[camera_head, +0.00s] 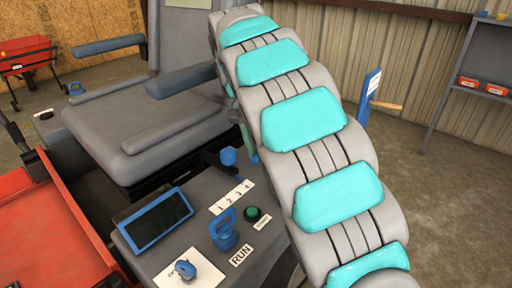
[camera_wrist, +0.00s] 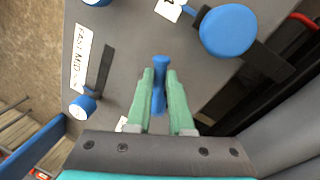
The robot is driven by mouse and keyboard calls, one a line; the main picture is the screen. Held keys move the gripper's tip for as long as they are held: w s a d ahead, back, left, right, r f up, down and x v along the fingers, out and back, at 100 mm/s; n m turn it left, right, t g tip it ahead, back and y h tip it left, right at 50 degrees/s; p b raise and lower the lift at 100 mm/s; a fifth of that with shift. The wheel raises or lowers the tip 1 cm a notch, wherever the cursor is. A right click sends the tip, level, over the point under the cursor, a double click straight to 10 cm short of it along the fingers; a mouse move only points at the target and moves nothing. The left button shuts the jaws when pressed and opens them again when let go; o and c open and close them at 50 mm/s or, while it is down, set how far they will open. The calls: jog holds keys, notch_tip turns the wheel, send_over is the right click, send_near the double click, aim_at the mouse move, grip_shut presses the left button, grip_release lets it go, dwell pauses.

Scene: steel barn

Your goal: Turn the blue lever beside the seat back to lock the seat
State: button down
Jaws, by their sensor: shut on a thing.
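The grey seat (camera_head: 150,110) with armrests stands at left centre in the head view. Part of it seems to show at the lower right of the wrist view (camera_wrist: 290,120). In the wrist view my gripper (camera_wrist: 160,75) has its two green fingers closed on a blue lever (camera_wrist: 160,66) that rises from a dark grey panel. Only the lever's upper end and a narrow strip show between the fingers. In the head view my arm hides the lever and most of the gripper; a bit of green finger shows beside the seat.
In the wrist view, a large round blue knob (camera_wrist: 228,30) stands right of the lever, and a FAST/MID slider with a blue knob (camera_wrist: 82,107) lies left. The head view shows a console with a blue-framed screen (camera_head: 155,222), a blue handle (camera_head: 224,232) and a green button (camera_head: 252,213).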

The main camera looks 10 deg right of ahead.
aim_at(250, 164)
jog(key=c, duration=0.8)
grip_release()
jog(key=shift+w+a+r, duration=0.15)
jog(key=shift+r, duration=0.6)
jog(key=shift+w+a+r+p, duration=0.1)
jog(key=shift+a+r+p, duration=0.1)
jog(key=shift+r+p, duration=0.6)
jog(key=shift+w+a+r+p, duration=0.15)
jog(key=shift+r+p, duration=0.1)
jog(key=shift+r, duration=1)
jog(key=shift+s+a+r+p, duration=0.1)
jog(key=shift+a+r+p, duration=0.1)
jog(key=shift+r+p, duration=0.6)
jog(key=shift+r+b, duration=0.2)
jog(key=shift+b, duration=0.1)
jog(key=shift+c, duration=0.2)
